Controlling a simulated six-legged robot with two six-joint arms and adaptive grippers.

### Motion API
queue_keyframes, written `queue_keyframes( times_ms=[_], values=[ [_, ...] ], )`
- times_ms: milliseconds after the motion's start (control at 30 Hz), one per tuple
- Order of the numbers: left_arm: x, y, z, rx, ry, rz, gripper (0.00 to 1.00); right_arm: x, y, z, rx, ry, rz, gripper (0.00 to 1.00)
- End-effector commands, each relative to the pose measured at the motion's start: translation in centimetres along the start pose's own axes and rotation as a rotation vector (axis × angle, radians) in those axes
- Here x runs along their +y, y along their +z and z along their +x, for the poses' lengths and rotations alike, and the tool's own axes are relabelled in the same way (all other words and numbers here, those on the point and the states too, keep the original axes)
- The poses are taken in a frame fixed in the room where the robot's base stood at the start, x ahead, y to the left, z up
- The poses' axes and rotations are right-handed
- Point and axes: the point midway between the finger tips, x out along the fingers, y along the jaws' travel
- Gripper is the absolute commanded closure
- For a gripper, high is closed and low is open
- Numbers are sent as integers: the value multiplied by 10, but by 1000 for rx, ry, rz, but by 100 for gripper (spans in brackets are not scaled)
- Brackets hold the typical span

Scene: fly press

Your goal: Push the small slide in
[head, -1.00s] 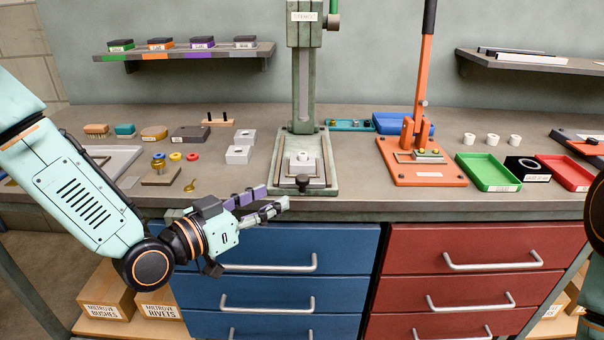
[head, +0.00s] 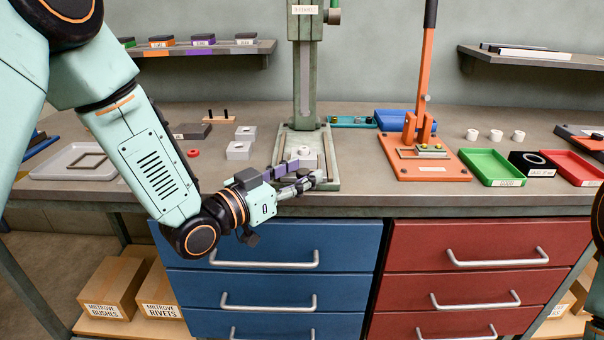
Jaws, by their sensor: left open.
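The green fly press (head: 306,80) stands at the middle of the bench. On its base (head: 333,160) is a light grey block (head: 309,158) with a round top, inside a frame. The slide's dark front knob, seen earlier at the front of the base, is now hidden by my left gripper. My left gripper (head: 309,172) is open, its fingers pointing right across the front of the press base. It appears empty; I cannot tell whether it touches the slide. My right gripper is not in view; only parts of my right arm show at the right edge.
An orange lever press (head: 455,172) stands right of the fly press. Green (head: 515,180) and red (head: 583,178) trays lie farther right. Light grey blocks (head: 238,151) lie to the left. Blue drawers (head: 350,242) with handles are below my left gripper.

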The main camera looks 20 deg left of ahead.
Motion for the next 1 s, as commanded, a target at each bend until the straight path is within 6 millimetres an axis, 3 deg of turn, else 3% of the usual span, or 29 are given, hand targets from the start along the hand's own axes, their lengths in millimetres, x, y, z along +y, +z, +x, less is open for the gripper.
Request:
queue_keyframes(
  times_ms=[467,1000],
  values=[
    [0,0,10,0,0,-1,52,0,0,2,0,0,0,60],
    [0,0,10,0,1,-1,97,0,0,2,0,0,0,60]
  ],
)
